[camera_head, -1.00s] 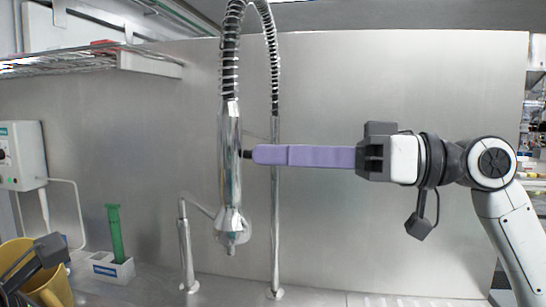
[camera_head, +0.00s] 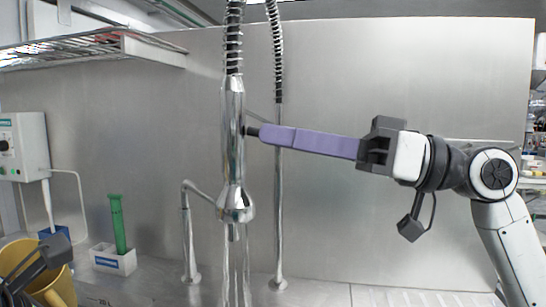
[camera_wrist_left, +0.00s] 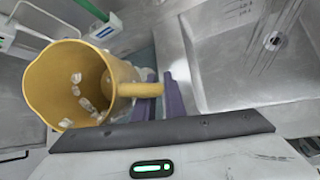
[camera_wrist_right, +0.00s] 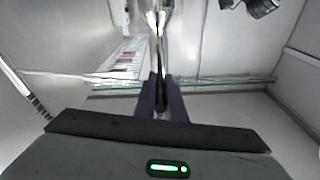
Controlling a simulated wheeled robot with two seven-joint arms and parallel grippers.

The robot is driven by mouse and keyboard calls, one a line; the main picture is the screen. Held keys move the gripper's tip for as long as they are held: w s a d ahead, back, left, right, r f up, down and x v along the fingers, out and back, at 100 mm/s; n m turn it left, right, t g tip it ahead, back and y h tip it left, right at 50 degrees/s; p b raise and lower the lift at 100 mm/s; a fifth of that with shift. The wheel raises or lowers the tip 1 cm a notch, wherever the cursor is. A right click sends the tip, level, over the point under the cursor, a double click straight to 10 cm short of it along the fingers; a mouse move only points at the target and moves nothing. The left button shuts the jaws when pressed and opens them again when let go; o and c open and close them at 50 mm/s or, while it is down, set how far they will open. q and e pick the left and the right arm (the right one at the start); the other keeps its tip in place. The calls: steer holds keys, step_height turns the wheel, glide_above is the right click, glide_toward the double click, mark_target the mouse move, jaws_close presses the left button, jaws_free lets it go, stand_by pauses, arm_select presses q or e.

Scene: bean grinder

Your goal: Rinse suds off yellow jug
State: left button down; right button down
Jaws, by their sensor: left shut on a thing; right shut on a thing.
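The yellow jug (camera_wrist_left: 70,80) has white suds patches inside its mouth and on its wall. My left gripper (camera_wrist_left: 161,96) is shut on the jug's handle. In the head view the jug (camera_head: 48,290) and the dark left gripper (camera_head: 42,258) are partly cut off at the lower left. The chrome spray head (camera_head: 233,150) hangs from a spring hose. My right gripper (camera_head: 262,134) is shut on its small black lever, which the purple fingers mostly hide. Water (camera_head: 235,270) runs straight down from the nozzle, apart from the jug.
A sink basin (camera_wrist_left: 235,65) with a drain lies right of the jug in the left wrist view. A shorter tap (camera_head: 190,235) stands left of the spray head. A white holder (camera_head: 112,260) with a green cylinder (camera_head: 118,222) stands behind the jug. A wire shelf (camera_head: 80,50) is above.

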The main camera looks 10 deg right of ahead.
steer(key=c, duration=1.8)
jaws_free()
